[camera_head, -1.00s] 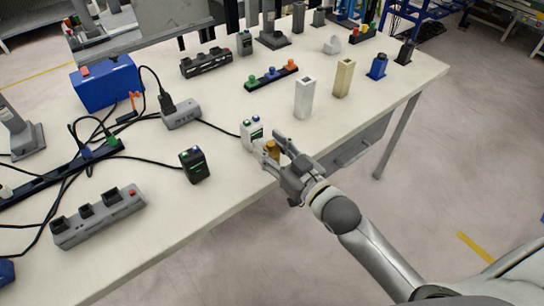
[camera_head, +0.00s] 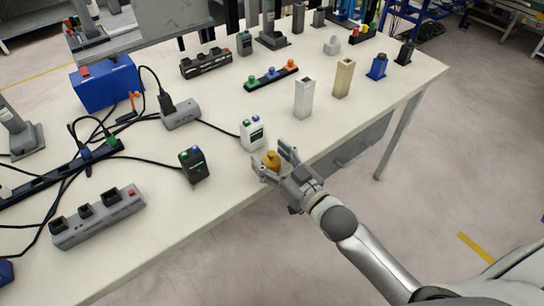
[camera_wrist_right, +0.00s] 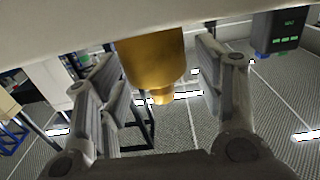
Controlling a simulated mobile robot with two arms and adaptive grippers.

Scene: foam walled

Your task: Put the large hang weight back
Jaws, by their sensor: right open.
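The large hang weight, a brass-coloured cylinder (camera_head: 271,160), appears to stand on the white table near its front edge. In the right wrist view the brass body (camera_wrist_right: 155,60) with its small narrower end lies between my fingers. My right gripper (camera_head: 274,163) is open around the weight, one finger on each side; in the wrist view (camera_wrist_right: 158,88) gaps show on both sides of it. My left gripper is not in view.
A white box with blue and green knobs (camera_head: 252,133) stands just behind the weight. A black device (camera_head: 194,165) is to its left. White (camera_head: 304,98) and beige (camera_head: 343,78) square posts stand behind right. The table (camera_head: 230,185) is bare left of the weight.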

